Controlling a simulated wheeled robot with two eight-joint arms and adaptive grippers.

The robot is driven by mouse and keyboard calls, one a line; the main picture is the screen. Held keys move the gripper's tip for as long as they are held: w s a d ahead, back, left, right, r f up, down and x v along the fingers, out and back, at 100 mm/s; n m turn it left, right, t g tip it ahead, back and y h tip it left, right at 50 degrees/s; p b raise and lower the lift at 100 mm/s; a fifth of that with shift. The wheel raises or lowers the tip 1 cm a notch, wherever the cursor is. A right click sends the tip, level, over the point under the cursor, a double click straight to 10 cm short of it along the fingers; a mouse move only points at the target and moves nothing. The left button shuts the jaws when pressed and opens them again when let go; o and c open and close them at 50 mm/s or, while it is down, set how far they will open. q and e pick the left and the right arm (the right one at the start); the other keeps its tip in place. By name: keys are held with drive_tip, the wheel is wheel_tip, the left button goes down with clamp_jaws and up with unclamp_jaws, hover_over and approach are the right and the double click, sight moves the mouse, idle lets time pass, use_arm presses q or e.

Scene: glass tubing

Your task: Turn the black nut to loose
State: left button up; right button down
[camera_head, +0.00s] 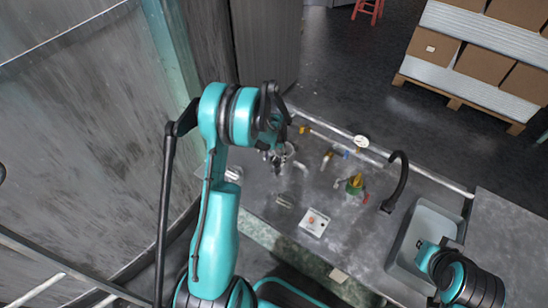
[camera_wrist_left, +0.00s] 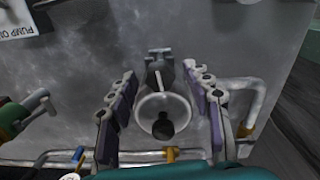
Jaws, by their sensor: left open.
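A grey glass-like fitting with a round, pale bowl-shaped end (camera_wrist_left: 150,104) stands between the fingers of my left gripper (camera_wrist_left: 160,74) in the left wrist view. A dark round knob (camera_wrist_left: 163,127) sits in the middle of that end, and it may be the black nut; I cannot tell for sure. The fingers are open, one on each side of the fitting, with visible gaps. In the head view my left gripper (camera_head: 274,148) hangs over the left part of the bench and partly hides the fitting. Only part of my right arm shows at the lower right; its fingers are not visible.
Pipes with yellow and blue valves (camera_wrist_left: 170,154) run beside the fitting. A green and yellow valve (camera_head: 355,184), a gauge (camera_head: 361,141), a white switch box (camera_head: 314,222), a black faucet (camera_head: 397,182) and a sink (camera_head: 408,243) are on the grey bench (camera_head: 285,222).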

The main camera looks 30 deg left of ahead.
sight(274, 159)
use_arm(q)
drive_tip(key=shift+r, duration=0.15)
wheel_tip(274, 159, up, 12)
idle(0.3)
